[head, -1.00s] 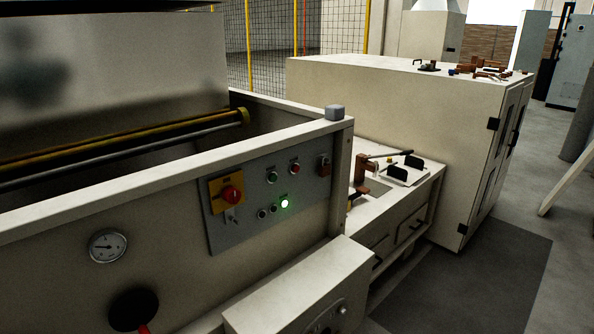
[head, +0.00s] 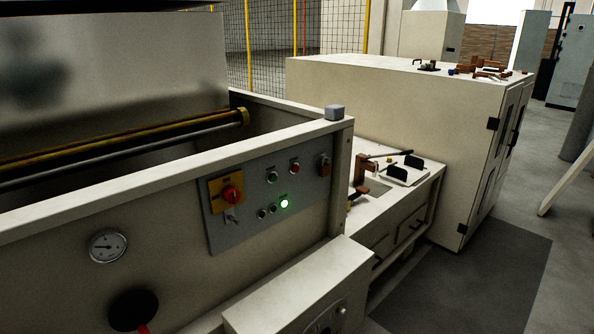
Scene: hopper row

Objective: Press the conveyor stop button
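A grey control panel (head: 254,217) is on the front of the cream machine. It carries a small red push button (head: 294,168) at the upper right, with a dark button (head: 272,177) to its left. A larger red rotary switch on a yellow plate (head: 231,194) is at the panel's left. A green lamp (head: 284,203) is lit below the buttons. The labels are too small to read, so I cannot tell which one is the conveyor stop. Neither of my grippers is in view.
A round gauge (head: 108,246) and a black round part (head: 133,309) are at lower left. A cream box (head: 298,285) juts out below the panel. A workbench (head: 423,186) and a large cabinet (head: 400,101) stand to the right. Floor with a dark mat (head: 470,285) is open at lower right.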

